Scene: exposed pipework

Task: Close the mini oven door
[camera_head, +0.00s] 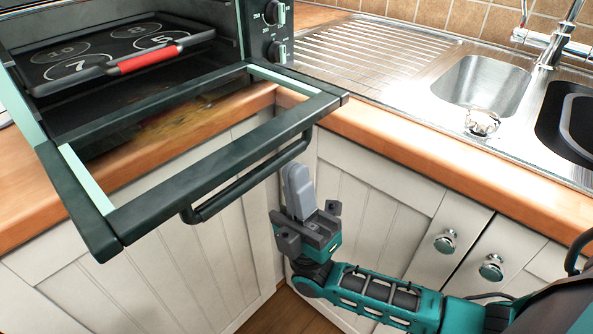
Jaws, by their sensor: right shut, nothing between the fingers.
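The mini oven (256,28) stands on the counter at the upper left. Its door (215,150) is folded down and open, jutting out past the counter edge, with a dark frame and a bar handle (250,178) along its outer edge. A dark tray (105,55) with a red grip sits inside the oven. My left gripper is not in view.
White cabinets (375,215) with round knobs (445,241) lie below the wooden counter (440,150). A steel sink (480,85) with a tap (548,48) is at the right. The oven's control knobs (277,52) face forward beside its opening.

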